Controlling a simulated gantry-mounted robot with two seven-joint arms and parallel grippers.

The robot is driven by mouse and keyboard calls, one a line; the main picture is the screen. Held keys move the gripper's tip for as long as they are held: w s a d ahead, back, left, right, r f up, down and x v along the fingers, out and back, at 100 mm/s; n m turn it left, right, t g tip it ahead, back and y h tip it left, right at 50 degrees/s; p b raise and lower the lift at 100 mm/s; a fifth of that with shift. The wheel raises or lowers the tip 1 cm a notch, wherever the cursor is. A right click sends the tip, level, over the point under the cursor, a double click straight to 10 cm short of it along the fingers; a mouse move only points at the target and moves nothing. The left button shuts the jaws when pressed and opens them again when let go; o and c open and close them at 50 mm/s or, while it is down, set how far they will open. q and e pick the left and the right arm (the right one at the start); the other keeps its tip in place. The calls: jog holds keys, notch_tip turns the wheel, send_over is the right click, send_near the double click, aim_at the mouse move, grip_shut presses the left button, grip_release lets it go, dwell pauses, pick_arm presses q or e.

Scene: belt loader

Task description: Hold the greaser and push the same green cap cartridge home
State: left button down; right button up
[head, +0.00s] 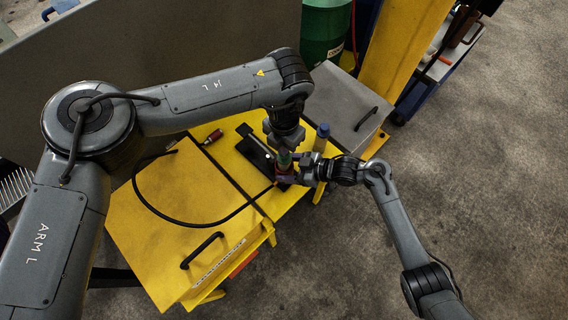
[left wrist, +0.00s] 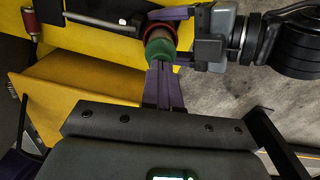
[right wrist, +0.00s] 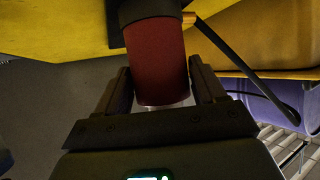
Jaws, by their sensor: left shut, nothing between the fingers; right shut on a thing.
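The red greaser barrel (head: 285,178) stands at the yellow loader's right end. The green cap cartridge (left wrist: 159,47) sits at its end; its cap shows just below my left gripper in the head view (head: 284,160). How deep the cartridge sits is hidden. My right gripper (head: 294,174) is shut around the barrel, which fills the space between its fingers in the right wrist view (right wrist: 158,65). My left gripper (left wrist: 162,66) is shut and empty, pointing down, its tips at the green cap and seemingly touching it.
A blue-topped cartridge (head: 321,135) stands just behind my right gripper. A black tray (head: 252,150) lies beside the greaser. A black hose (head: 185,222) loops over the yellow lid (head: 160,250). A grey box (head: 343,105) and green drum (head: 325,30) stand behind.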

pick_arm(q)
notch_tip(320, 180, up, 14)
pick_arm(e)
jog(key=shift+r, duration=0.1)
dwell(0.7)
pick_arm(q)
jog(key=shift+f, duration=0.1)
dwell(0.4)
pick_arm(e)
jog(key=o, duration=0.9)
